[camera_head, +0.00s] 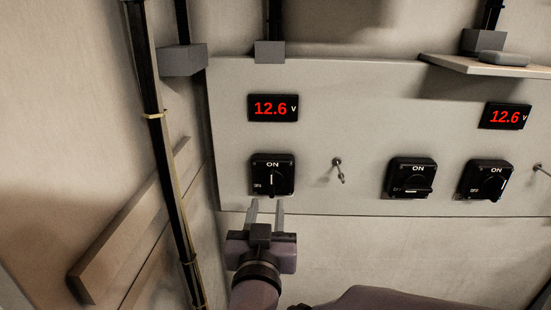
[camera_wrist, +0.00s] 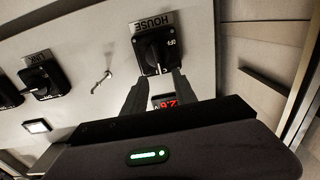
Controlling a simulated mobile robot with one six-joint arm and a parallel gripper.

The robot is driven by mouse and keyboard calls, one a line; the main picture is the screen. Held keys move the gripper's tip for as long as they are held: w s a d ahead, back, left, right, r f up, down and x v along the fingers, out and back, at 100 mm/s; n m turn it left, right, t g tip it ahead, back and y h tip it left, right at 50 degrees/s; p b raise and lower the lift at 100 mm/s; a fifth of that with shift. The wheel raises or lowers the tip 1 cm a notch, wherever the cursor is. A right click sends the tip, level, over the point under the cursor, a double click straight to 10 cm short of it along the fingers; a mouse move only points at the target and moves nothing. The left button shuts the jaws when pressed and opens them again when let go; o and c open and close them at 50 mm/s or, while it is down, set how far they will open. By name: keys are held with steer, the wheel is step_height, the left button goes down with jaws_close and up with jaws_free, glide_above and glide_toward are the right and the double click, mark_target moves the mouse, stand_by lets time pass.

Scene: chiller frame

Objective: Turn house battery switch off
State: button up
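The house battery switch (camera_head: 273,175) is a black square rotary switch on the left of the pale panel. Its knob stands upright, its white mark toward ON; OFF is at its left. In the wrist view the switch (camera_wrist: 155,50) appears turned around, beside a plate reading HOUSE (camera_wrist: 152,22). My gripper (camera_head: 267,206) is open and empty, its two fingers pointing up just below the switch in the head view. In the wrist view the fingertips (camera_wrist: 157,78) spread to either side of the switch's near edge. Contact with the knob cannot be told.
A red 12.6 V display (camera_head: 273,108) sits above the switch. A small metal toggle (camera_head: 338,170) sticks out to its right. Two more rotary switches (camera_head: 410,178) (camera_head: 486,181) stand farther right. A dark cable post (camera_head: 160,130) runs down at left. A shelf (camera_head: 480,65) juts out upper right.

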mark_target(272, 185)
steer(key=w, duration=0.6)
steer(key=w+b, duration=0.1)
steer(key=w, duration=0.2)
steer(key=shift+w+d+f, duration=0.2)
steer(key=shift+d+f, duration=0.1)
steer(key=shift+c, duration=0.2)
jaws_close()
